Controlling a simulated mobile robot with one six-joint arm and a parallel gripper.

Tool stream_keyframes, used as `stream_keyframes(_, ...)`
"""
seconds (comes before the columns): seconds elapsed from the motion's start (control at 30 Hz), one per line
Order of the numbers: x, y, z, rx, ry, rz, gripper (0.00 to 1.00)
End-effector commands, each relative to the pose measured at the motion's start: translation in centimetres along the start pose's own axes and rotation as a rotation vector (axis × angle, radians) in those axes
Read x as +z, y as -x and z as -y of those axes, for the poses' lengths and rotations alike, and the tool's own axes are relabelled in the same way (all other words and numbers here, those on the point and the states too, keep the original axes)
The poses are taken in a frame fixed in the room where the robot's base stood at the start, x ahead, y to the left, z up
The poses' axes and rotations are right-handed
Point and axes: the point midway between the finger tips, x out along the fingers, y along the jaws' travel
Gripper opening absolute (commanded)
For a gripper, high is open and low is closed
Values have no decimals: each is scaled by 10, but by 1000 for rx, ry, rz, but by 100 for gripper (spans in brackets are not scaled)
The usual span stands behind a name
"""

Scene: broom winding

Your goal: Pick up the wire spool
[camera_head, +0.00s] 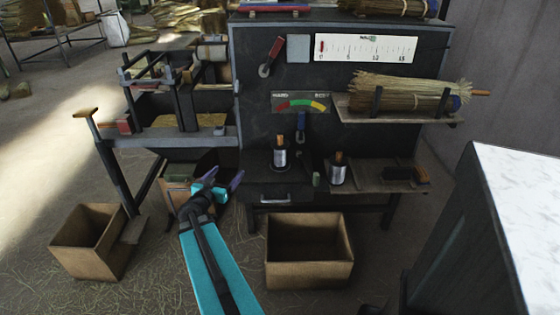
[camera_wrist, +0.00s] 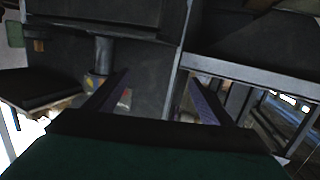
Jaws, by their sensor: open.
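Two wire spools show in the head view, each a silver cylinder with an orange-brown top. One spool (camera_head: 280,158) stands upright on the bench ledge at the middle of the dark machine. The other spool (camera_head: 338,175) stands lower, on the ledge to its right. My gripper (camera_head: 224,178) is open and empty, left of both spools and apart from them. In the wrist view its two fingers (camera_wrist: 160,78) are spread with nothing between them. I cannot make out a spool for certain in the wrist view.
A small green object (camera_head: 316,179) stands between the spools, and a brush (camera_head: 408,175) lies right of them. A broom bundle (camera_head: 405,93) rests on the upper shelf. Open boxes (camera_head: 308,270) (camera_head: 88,262) stand on the floor. A white-topped counter (camera_head: 525,200) is at right.

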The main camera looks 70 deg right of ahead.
Motion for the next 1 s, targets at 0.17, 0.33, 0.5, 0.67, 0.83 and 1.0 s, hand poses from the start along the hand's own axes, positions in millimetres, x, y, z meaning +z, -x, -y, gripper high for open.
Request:
stream_keyframes(0.17,-26,-43,-55,82,-27,-70,76)
stream_keyframes(0.33,-44,-68,-101,150,-42,-108,76)
stream_keyframes(0.5,-51,-80,-127,188,-50,-121,76)
stream_keyframes(0.67,-53,-82,-132,196,-52,-124,76)
stream_keyframes(0.83,-53,-81,-132,195,-51,-123,76)
stream_keyframes(1.0,-53,-83,-132,195,-51,-123,76)
